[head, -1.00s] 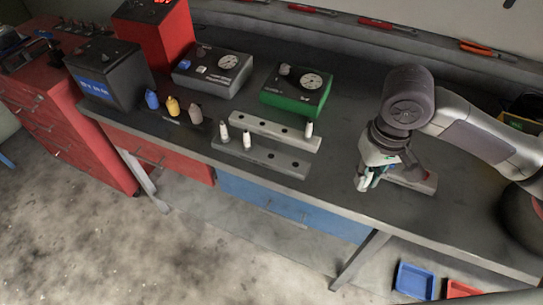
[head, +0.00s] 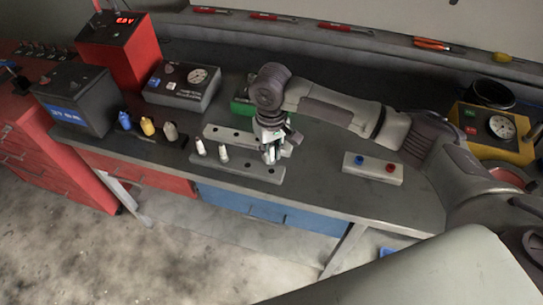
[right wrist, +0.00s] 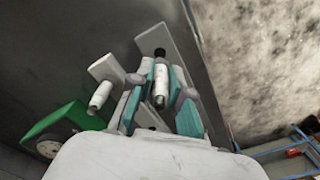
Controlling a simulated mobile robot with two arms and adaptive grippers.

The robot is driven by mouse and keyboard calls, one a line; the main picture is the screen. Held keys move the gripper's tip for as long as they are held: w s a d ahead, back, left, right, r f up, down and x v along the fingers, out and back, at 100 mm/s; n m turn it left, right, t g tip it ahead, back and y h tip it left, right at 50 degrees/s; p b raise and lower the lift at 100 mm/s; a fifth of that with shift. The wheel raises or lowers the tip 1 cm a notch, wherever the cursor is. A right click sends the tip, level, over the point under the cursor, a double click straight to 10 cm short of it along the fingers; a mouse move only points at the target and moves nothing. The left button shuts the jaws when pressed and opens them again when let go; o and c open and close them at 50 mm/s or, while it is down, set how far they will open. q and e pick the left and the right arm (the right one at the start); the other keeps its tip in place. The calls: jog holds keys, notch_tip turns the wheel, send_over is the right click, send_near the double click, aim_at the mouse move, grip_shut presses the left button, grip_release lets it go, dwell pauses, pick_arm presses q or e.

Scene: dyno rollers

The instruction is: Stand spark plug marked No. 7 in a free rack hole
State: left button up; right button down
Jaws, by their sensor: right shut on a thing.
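My right gripper (head: 270,157) is over the right part of the front grey rack (head: 236,169). In the right wrist view its teal-padded fingers (right wrist: 161,88) are shut on a white spark plug (right wrist: 160,80); I cannot read any number on it. An empty hole (right wrist: 159,52) of the front rack shows beyond the plug. I cannot tell whether the plug touches the rack. Two white plugs, one at the left end (head: 200,147) and one beside it (head: 223,153), stand in the front rack. Another white plug (right wrist: 100,97) stands in the back rack (right wrist: 106,68). My left gripper is not in view.
A green gauge box (head: 242,107) stands behind the racks, partly hidden by my arm. A block with blue and red buttons (head: 373,168) lies to the right. Blue, yellow and grey bottles (head: 148,126) stand to the left. The bench between rack and button block is clear.

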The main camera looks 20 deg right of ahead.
aim_at(272, 159)
jog(key=shift+f, duration=1.45)
jog(key=shift+f+p, duration=0.2)
jog(key=shift+p, duration=0.2)
jog(key=shift+f, duration=0.35)
jog(key=c, duration=1.1)
grip_release()
jog(key=shift+r, duration=0.55)
notch_tip(272, 159, up, 12)
jog(key=b, duration=0.3)
